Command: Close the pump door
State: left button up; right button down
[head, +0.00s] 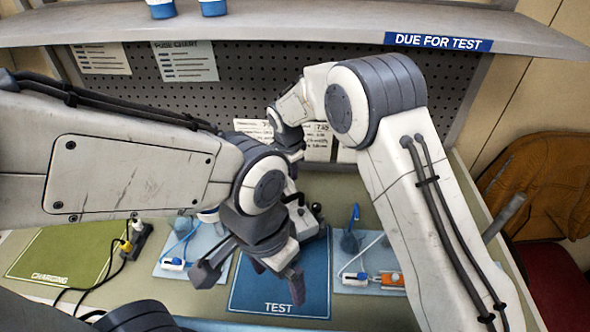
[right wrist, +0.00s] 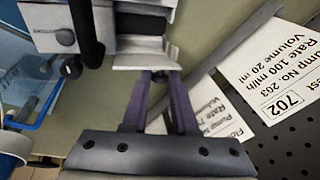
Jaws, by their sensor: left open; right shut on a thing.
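The pump (right wrist: 50,20) shows as a grey and white body with a dark knob and a black bar in the right wrist view. A pale metal panel (right wrist: 145,52), which looks like its door, stands beside the bar. My right gripper (right wrist: 160,78) has its purple fingers at the panel's lower edge, shut on a small dark part there, probably a door knob. In the head view the pump is mostly hidden behind my arms, above the blue TEST mat (head: 270,297). My left gripper (head: 278,278) is open and empty, pointing down over that mat.
A green CHARGING mat (head: 65,250) with a power strip (head: 137,236) and cables lies left. Light blue trays (head: 208,238) with tubing flank the TEST mat; the right one holds an orange item (head: 392,279). A pegboard (head: 270,75) with cards stands behind, under a shelf (head: 290,22).

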jog(key=shift+s+a+b, duration=0.1)
jog(key=shift+a+b, duration=0.15)
jog(key=shift+b, duration=0.1)
jog(key=shift+t+h, duration=0.3)
jog(key=c, duration=0.7)
grip_release()
jog(key=shift+s+r, duration=0.1)
jog(key=shift+b+v, duration=1.35)
jog(key=shift+v, duration=3.85)
